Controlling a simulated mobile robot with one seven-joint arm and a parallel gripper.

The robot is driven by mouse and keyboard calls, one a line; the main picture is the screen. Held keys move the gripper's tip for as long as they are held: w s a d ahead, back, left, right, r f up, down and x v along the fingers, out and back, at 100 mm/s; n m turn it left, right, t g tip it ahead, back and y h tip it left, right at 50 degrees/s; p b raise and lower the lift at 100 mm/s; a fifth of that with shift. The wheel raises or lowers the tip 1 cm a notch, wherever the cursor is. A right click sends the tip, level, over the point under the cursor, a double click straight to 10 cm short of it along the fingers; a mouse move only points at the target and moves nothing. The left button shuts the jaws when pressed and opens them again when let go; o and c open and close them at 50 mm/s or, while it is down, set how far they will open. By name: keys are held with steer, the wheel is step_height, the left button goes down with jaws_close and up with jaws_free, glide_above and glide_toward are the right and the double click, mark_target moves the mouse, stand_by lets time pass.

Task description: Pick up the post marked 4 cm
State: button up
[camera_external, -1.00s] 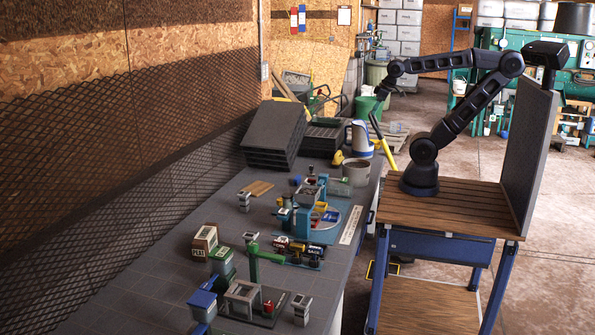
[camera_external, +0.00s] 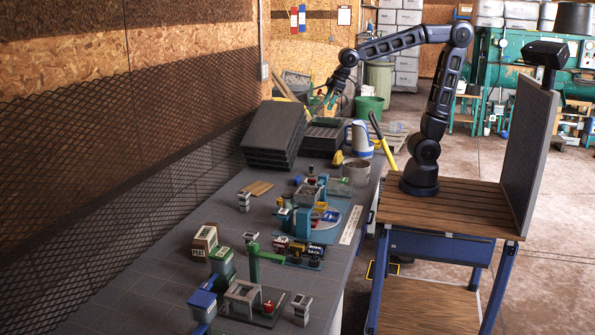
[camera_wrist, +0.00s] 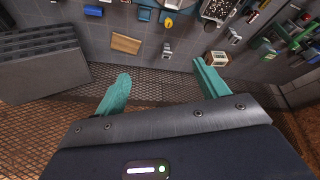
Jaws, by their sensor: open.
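Several small grey posts with pale tops stand on the bench; their markings are too small to read, so I cannot tell which is the 4 cm one. One grey post (camera_external: 243,202) stands near the wooden board and also shows in the wrist view (camera_wrist: 167,50). Another post (camera_external: 250,238) stands nearer the front, and a third post (camera_external: 302,308) stands at the near right. My gripper (camera_external: 326,101) is raised above the far part of the bench, near the dark trays. In the wrist view its teal fingers (camera_wrist: 160,82) are apart with nothing held between them.
A stack of dark trays (camera_external: 272,137) stands at the back of the bench. A wooden board (camera_external: 256,188), a brown box (camera_external: 204,241), a green stand (camera_external: 254,262) and a blue mixer model (camera_external: 296,220) crowd the bench. A mesh panel (camera_external: 120,170) runs along the left.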

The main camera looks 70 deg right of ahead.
steer(key=w+a+f+n+y, duration=0.15)
steer(key=w+a, duration=0.25)
steer(key=a, duration=0.6)
steer(key=w+a+f+n, duration=0.2)
steer(key=w+a, duration=0.2)
steer(key=a, duration=0.6)
steer(key=n+g+y, duration=0.2)
steer(key=n+g, duration=0.2)
steer(key=n, duration=0.4)
glide_above(302, 299)
steer(key=d, duration=0.3)
step_height(302, 299, down, 31)
steer(key=shift+d+x, duration=0.2)
steer(key=shift+x, duration=2.25)
steer(key=shift+d+x, duration=0.15)
steer(key=shift+x, duration=2.25)
steer(key=shift+s+f, duration=0.1)
steer(key=shift+f, duration=0.05)
steer(key=c, duration=1.1)
